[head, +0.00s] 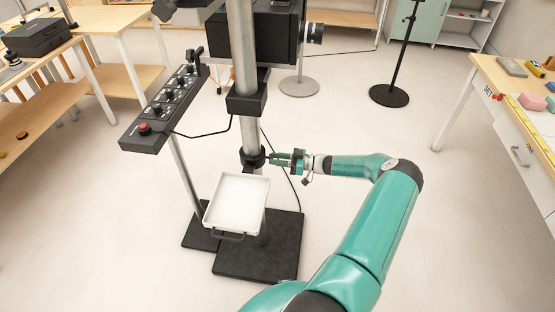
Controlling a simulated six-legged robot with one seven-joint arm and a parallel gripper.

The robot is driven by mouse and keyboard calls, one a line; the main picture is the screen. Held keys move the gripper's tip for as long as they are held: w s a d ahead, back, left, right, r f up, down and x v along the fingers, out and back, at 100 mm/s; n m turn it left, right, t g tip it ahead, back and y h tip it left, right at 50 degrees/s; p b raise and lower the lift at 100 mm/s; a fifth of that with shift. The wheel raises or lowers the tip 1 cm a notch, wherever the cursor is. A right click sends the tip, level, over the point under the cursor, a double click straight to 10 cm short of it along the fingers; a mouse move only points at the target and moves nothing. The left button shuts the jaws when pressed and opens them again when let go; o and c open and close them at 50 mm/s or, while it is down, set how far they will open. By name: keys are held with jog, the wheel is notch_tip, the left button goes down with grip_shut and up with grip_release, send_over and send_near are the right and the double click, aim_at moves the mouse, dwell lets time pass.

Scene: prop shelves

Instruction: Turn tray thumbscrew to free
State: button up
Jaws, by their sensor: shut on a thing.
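The white tray (237,204) is a shallow rectangular pan with a dark handle at its near edge. It sits low beside a grey metal column (249,132). A black collar (252,157) goes around the column just above the tray. My gripper (283,158), teal, reaches in from the right with its fingers level at the collar's right side. It is shut on a small part there, which appears to be the tray thumbscrew; the fingers mostly hide it.
A black control box (163,109) with knobs and a red button stands left of the column, its cable hanging nearby. A black base plate (258,260) lies below. A table (515,85) stands right, benches (100,30) left. Open floor lies between.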

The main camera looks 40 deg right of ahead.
jog(key=o, duration=1)
jog(key=v, duration=1.3)
jog(key=shift+s+d, duration=0.2)
jog(key=shift+s, duration=0.15)
